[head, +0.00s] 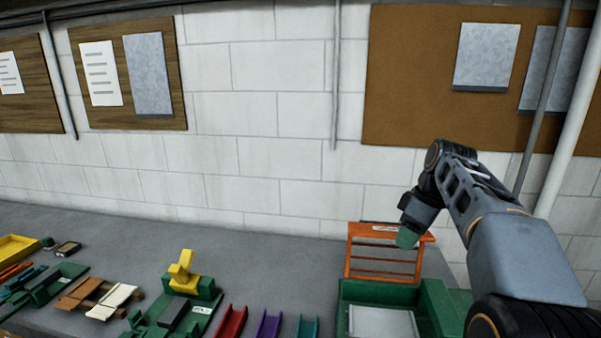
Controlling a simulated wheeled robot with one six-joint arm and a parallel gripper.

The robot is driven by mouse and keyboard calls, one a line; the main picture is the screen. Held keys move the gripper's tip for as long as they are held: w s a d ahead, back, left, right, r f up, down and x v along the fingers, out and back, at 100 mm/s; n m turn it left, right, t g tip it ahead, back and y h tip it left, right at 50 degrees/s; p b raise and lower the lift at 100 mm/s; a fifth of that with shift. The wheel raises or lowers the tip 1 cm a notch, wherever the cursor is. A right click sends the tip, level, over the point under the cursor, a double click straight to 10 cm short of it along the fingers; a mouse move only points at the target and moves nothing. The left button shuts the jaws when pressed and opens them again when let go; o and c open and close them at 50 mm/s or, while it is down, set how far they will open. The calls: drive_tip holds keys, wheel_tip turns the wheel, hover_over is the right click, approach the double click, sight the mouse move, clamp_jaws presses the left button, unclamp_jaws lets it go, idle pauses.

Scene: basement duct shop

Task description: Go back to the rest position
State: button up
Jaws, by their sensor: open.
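My arm rises from the lower right corner and bends down to the left. My gripper (407,238) is at its end, with a green tip pointing down. It is in front of, or just above, the top right of an orange rack (384,232); I cannot tell the gap between them. Nothing shows held in it. The fingers are small and seen from the side.
A green box (435,305) with a grey panel stands below the rack. Red (231,322), purple (268,325) and teal (307,327) channels lie left of it. A green fixture with a yellow piece (183,272) is farther left. Pipes run up the right wall.

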drive_tip(key=s+a+f+m+t+h+b, duration=0.1)
drive_tip(key=s+a+f+m+t, duration=0.1)
drive_tip(key=s+f+m, duration=0.3)
drive_tip(key=s+a+f+m+t+h+b, duration=0.1)
drive_tip(key=s+a+f+m, duration=0.3)
drive_tip(key=s+f, duration=0.7)
drive_tip(key=shift+s+a+f+m+t+h+b, duration=0.3)
drive_tip(key=shift+s+a+m+t+h, duration=0.15)
drive_tip(key=shift+s, duration=0.1)
